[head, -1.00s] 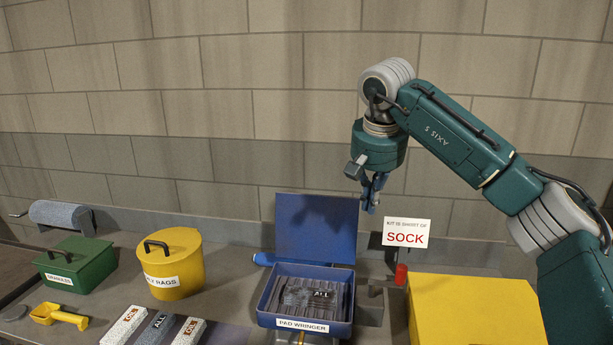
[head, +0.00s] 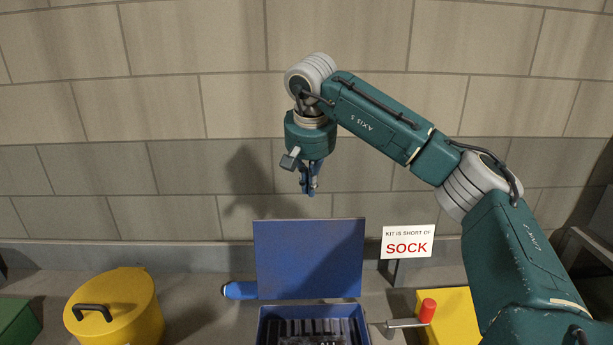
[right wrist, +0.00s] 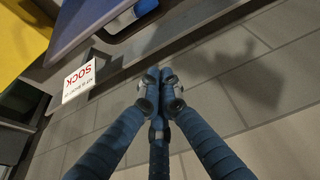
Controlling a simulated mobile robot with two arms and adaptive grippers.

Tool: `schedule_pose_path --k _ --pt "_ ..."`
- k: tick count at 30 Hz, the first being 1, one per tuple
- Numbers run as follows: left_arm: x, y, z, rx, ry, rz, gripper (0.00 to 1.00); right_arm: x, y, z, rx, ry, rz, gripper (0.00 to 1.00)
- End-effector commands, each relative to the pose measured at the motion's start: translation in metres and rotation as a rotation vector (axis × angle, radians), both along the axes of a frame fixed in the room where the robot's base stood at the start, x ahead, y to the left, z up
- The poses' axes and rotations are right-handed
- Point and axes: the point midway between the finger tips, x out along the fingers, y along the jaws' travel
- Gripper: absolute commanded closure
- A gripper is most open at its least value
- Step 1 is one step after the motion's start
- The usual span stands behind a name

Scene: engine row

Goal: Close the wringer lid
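The pad wringer is a blue box (head: 263,332) at the bottom of the head view, partly cut off, with dark ribs inside. Its blue lid (head: 309,262) stands open, nearly upright at the back of the box. Part of a blue panel, apparently the lid, shows at the top of the right wrist view (right wrist: 85,22). My right gripper (head: 309,192) points down above the lid's top edge, apart from it. Its fingertips meet in the right wrist view (right wrist: 160,88), with nothing between them. My left gripper is out of view.
A crank with a red handle (head: 427,311) is right of the wringer, by a yellow box (head: 458,312). A white SOCK sign (head: 408,242) stands behind. A yellow bucket (head: 140,312) and a green box (head: 15,325) are left. A brick wall (head: 200,110) closes the back.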

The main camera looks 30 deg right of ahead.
Motion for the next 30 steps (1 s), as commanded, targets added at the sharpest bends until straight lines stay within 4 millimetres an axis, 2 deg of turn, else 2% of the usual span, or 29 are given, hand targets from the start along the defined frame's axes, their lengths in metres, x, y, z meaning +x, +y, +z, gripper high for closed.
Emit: schedule_pose_path --k 8,9,14,18,24,30 --pt "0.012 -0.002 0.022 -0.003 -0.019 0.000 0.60 0.015 -0.010 -0.055 -0.001 0.004 0.000 1.00" --pt "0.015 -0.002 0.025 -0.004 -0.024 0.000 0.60 0.008 -0.005 -0.050 -0.002 -0.001 0.005 1.00" --pt "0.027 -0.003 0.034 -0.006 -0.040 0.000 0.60 -0.009 0.005 -0.051 -0.002 0.001 0.002 1.00" --pt "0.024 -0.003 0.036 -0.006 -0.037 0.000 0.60 -0.016 0.010 -0.052 0.000 0.000 0.001 1.00" --pt "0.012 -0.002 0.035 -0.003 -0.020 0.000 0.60 -0.019 0.012 -0.053 -0.001 0.002 0.001 1.00" --pt "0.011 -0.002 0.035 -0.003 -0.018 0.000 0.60 -0.019 0.012 -0.053 -0.001 0.001 0.001 1.00"
